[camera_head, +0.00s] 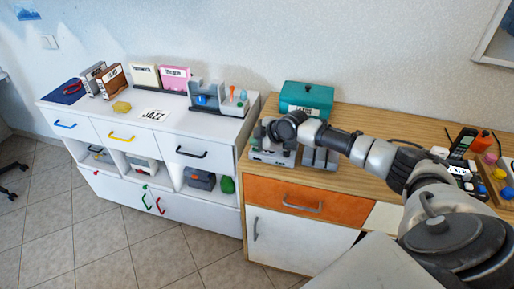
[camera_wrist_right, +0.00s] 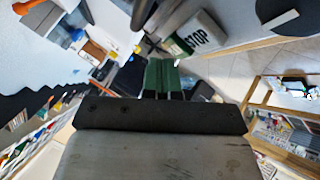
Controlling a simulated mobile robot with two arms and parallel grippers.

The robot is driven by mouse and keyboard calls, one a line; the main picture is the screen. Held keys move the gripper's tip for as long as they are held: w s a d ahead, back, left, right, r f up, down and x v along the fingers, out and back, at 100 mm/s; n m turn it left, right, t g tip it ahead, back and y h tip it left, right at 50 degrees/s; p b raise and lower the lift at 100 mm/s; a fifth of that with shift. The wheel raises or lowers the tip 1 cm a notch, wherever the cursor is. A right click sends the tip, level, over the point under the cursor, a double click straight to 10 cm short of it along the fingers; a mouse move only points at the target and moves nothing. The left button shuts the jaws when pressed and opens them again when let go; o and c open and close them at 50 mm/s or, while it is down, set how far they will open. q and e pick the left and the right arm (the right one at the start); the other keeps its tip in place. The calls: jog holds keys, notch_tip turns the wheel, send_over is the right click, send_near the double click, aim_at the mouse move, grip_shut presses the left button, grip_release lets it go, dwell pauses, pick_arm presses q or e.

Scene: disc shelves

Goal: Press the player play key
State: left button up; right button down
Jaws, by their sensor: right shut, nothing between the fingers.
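The player (camera_head: 270,157), a grey-white device, stands near the left end of the wooden-topped cabinet. My right arm reaches in from the right, and my right gripper (camera_head: 262,132) is over the player, pointing down. The gripper and wrist hide much of the player's top. In the right wrist view the gripper's fingers (camera_wrist_right: 161,72) are together and empty. My left gripper is not in view.
A white shelf unit (camera_head: 120,127) with boxes and a JAZZ card (camera_head: 153,115) is at left. Small items (camera_head: 470,160) crowd the right end.

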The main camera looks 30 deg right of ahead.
aim_at(256, 148)
jog(key=shift+f+b, duration=0.3)
jog(key=shift+f, duration=0.15)
dwell(0.5)
jog(key=shift+r, duration=0.15)
jog(key=shift+r+p, duration=0.65)
jog(key=shift+r, duration=0.05)
jog(key=shift+r, duration=0.1)
notch_tip(256, 148, up, 5)
jog(key=p, duration=0.4)
dwell(0.9)
